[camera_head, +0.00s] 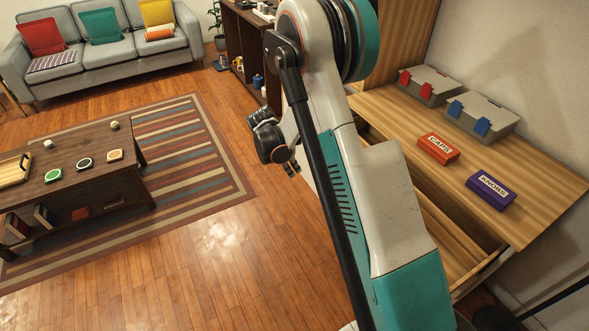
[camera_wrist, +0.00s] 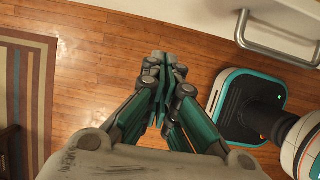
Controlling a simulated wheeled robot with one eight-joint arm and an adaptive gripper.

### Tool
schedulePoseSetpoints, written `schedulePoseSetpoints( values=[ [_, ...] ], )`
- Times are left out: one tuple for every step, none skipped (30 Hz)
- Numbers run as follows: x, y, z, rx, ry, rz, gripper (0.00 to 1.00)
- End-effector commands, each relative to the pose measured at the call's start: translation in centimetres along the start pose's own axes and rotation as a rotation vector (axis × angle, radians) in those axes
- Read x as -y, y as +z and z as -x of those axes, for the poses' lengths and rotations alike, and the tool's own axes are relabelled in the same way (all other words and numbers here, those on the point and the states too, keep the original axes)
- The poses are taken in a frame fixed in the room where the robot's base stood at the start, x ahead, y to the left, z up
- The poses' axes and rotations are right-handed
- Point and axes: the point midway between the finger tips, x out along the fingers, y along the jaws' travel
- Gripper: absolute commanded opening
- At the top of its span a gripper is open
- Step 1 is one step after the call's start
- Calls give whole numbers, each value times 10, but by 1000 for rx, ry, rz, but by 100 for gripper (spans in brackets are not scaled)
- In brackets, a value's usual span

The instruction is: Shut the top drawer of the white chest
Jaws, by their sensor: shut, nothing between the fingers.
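The white chest has a wooden top (camera_head: 535,205) at the right of the head view. Its top drawer (camera_head: 452,238) stands open below the top, with its bare wooden inside showing. My arm hides much of the drawer. In the wrist view, a white drawer front (camera_wrist: 292,14) with a metal bar handle (camera_wrist: 272,50) is at the upper right. My gripper (camera_head: 292,168) is shut and empty, left of the drawer, over the floor. It also shows in the middle of the wrist view (camera_wrist: 163,70), apart from the handle.
On the chest top are a red CAPS box (camera_head: 438,149), a purple KNOBS box (camera_head: 490,190) and two grey cases (camera_head: 430,85) (camera_head: 483,116). A low dark table (camera_head: 75,170) stands on a striped rug (camera_head: 190,150) at left. Wooden floor between is clear.

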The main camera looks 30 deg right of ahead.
Motion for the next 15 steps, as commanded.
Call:
schedulePoseSetpoints(
  values=[
    [0,-1,-13,0,0,-2,0],
    [0,-1,-20,1,0,-2,0],
    [0,0,-28,1,0,-2,0],
    [0,0,-34,1,0,-2,0],
    [-1,-1,-40,1,0,-2,0],
    [0,-1,-48,1,1,-2,0],
    [0,-1,-54,1,1,-2,0],
    [0,-1,-60,1,1,-2,0],
    [-1,0,-68,1,0,-3,0],
    [-1,0,-73,1,0,-3,0],
    [0,0,-78,1,0,-3,0],
    [0,0,-85,1,0,-3,0],
    [0,8,-85,2,0,-4,0],
    [0,12,-86,2,0,-4,0],
    [0,18,-88,2,0,-5,0]
  ],
)
